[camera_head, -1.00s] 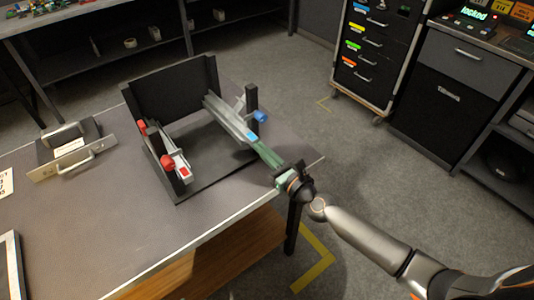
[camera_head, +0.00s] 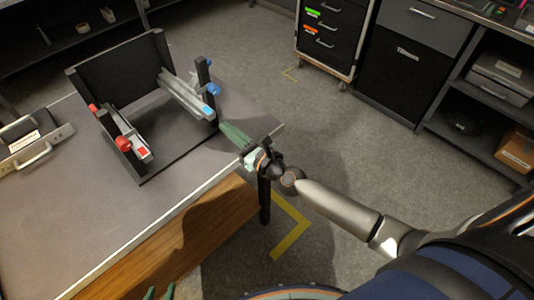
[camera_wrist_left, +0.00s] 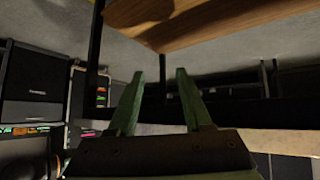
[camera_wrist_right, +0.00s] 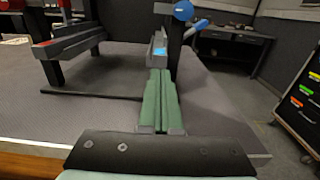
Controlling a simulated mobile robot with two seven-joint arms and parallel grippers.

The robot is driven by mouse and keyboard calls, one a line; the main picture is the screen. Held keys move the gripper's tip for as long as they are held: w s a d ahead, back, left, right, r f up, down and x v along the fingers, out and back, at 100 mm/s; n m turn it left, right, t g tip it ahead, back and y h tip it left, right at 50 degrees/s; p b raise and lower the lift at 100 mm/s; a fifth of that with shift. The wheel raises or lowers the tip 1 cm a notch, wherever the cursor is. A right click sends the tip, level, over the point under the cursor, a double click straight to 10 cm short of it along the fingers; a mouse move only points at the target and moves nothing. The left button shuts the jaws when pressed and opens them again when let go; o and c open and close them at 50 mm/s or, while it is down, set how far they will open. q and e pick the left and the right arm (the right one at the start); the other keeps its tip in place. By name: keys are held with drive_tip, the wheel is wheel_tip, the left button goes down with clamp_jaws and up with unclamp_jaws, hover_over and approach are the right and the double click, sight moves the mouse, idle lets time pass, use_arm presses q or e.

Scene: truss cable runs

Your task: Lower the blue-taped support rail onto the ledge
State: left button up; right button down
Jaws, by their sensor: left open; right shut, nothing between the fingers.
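The blue-taped support rail (camera_head: 183,95) is a grey channel on the right side of the black fixture, with blue tape (camera_head: 208,111) on its near end. It also shows in the right wrist view (camera_wrist_right: 158,45). I cannot tell whether it rests on a ledge. My right gripper (camera_head: 223,126) is shut and empty, its green fingers pointing at the taped end, with a small gap seen from the head. In the right wrist view its fingertips (camera_wrist_right: 160,72) lie just below the tape. My left gripper (camera_head: 159,291) is open and empty, low before the table; its fingers show in the left wrist view (camera_wrist_left: 163,85).
A red-taped rail (camera_head: 133,137) with red knobs (camera_head: 124,143) is on the fixture's left side. Blue knobs (camera_head: 213,89) sit by the right post (camera_head: 203,72). A handled metal piece (camera_head: 35,143) lies at left. The table front (camera_head: 80,220) is clear.

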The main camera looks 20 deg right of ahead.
use_arm(q)
drive_tip(key=shift+w+d+f+b, duration=0.25)
drive_tip(key=shift+d+b, duration=0.35)
drive_tip(key=shift+b, duration=0.15)
use_arm(e)
drive_tip(key=v, duration=1)
drive_tip(key=shift+s, duration=0.15)
drive_tip(key=shift+d, duration=0.1)
